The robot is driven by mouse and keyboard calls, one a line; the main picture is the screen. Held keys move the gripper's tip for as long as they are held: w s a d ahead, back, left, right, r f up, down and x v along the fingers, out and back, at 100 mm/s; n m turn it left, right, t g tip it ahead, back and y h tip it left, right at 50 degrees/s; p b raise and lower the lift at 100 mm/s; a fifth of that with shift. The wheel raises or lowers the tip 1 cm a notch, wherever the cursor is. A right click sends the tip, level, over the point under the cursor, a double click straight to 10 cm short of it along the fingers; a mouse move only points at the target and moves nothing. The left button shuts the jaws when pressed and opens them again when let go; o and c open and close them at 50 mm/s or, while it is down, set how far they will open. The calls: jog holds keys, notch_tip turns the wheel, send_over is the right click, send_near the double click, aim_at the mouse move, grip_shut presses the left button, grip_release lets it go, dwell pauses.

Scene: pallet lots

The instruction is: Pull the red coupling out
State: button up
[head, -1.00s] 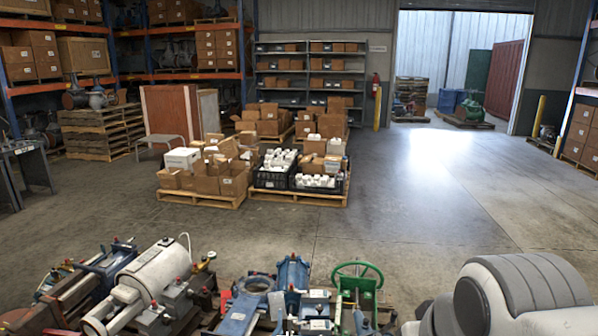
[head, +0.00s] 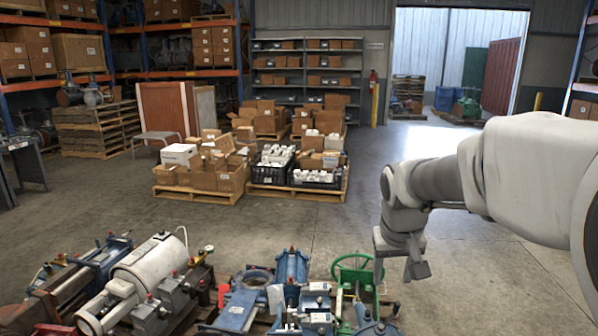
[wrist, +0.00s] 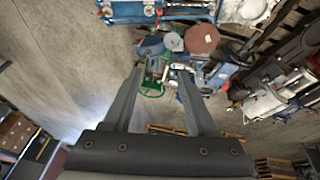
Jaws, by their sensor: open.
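My gripper (head: 398,266) hangs open and empty at the right in the head view, pointing down near the right end of the pallet lot. In the wrist view its two fingers (wrist: 160,74) are apart, with nothing between them but the more distant valves. I cannot surely pick out the red coupling. A reddish-brown round disc (wrist: 201,39) lies beyond the fingertips in the wrist view. Small red caps and a red tag-like piece (head: 222,296) show among the machines in the head view. A green handwheel (head: 356,270) stands just left of my gripper.
A white cylindrical machine (head: 150,268) and blue valve bodies (head: 291,266) crowd the front pallets. Pallets of cartons (head: 228,180) and black crates (head: 271,170) stand in the middle. Open concrete floor (head: 300,225) lies between. Shelves and racks line the back.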

jog(key=w+d+f+g+b, duration=0.1)
jog(key=w+d+f+b, duration=0.1)
jog(key=w+f, duration=0.5)
jog(key=w+d+f+b, duration=0.1)
jog(key=w+f+b, duration=0.15)
jog(key=f, duration=0.85)
jog(key=w+d+f+g+b, duration=0.1)
jog(key=w+d+f, duration=0.1)
jog(key=w+f, duration=0.6)
jog(key=shift+m+g, duration=0.8)
jog(key=d+f+b, duration=0.1)
jog(key=f, duration=0.9)
jog(key=s+d+f+b, duration=0.1)
jog(key=f+b, duration=0.1)
jog(key=f, duration=0.9)
jog(key=s+d+f+b, duration=0.1)
jog(key=f, duration=1)
jog(key=shift+b, duration=0.4)
jog(key=shift+f, duration=0.4)
jog(key=shift+f, duration=0.15)
jog(key=f+b, duration=0.1)
jog(key=f, duration=0.1)
jog(key=f+b, duration=0.3)
jog(key=f, duration=0.1)
jog(key=shift+d+f+b, duration=0.25)
jog(key=shift+f+b, duration=0.1)
jog(key=shift+b, duration=0.05)
notch_tip(320, 180, down, 2)
jog(key=shift+d+b, duration=0.1)
jog(key=shift+b, duration=1.15)
